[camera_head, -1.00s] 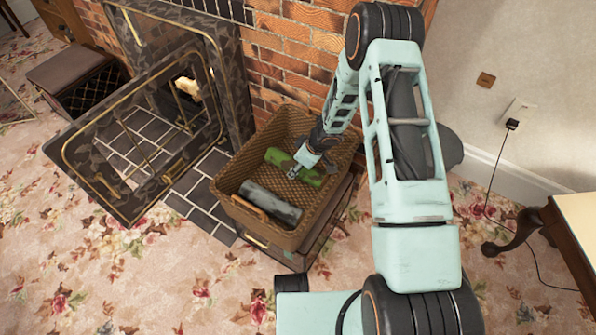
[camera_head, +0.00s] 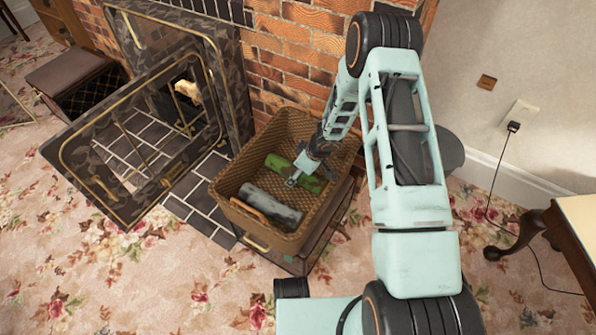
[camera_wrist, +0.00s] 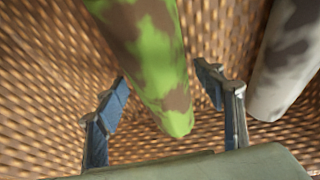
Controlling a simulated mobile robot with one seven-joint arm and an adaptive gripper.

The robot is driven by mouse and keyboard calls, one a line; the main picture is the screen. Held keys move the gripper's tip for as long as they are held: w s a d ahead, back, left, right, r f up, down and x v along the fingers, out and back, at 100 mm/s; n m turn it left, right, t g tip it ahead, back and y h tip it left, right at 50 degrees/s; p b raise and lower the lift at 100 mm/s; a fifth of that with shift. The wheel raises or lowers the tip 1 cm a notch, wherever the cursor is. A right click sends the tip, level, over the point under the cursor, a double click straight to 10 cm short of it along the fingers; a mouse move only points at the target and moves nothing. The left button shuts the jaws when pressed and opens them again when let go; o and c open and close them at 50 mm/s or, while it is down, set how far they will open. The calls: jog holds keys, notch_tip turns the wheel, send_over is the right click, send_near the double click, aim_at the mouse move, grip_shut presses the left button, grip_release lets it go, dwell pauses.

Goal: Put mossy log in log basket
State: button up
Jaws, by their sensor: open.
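The mossy log (camera_head: 281,163), green with brown patches, is inside the brown woven log basket (camera_head: 233,166), toward its back wall. My gripper (camera_head: 292,181) reaches down into the basket at the log and hides part of it. In the wrist view, my gripper (camera_wrist: 163,95) is open, with its two fingers apart. The near end of the mossy log (camera_wrist: 155,65) shows between them, with visible gaps on both sides. Whether the log rests fully on the basket floor is hard to tell.
A grey log (camera_head: 270,204) lies in the basket's front part; it is right of my gripper in the wrist view (camera_wrist: 290,60). The basket stands on a dark wooden chest (camera_head: 300,262) beside the open fireplace door (camera_head: 115,160). A brick wall (camera_head: 290,50) rises behind.

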jog(key=p+v, duration=0.5)
jog(key=v, duration=0.7)
jog(key=shift+r+p, duration=0.2)
jog(key=shift+p, duration=0.15)
jog(key=shift+w, duration=0.1)
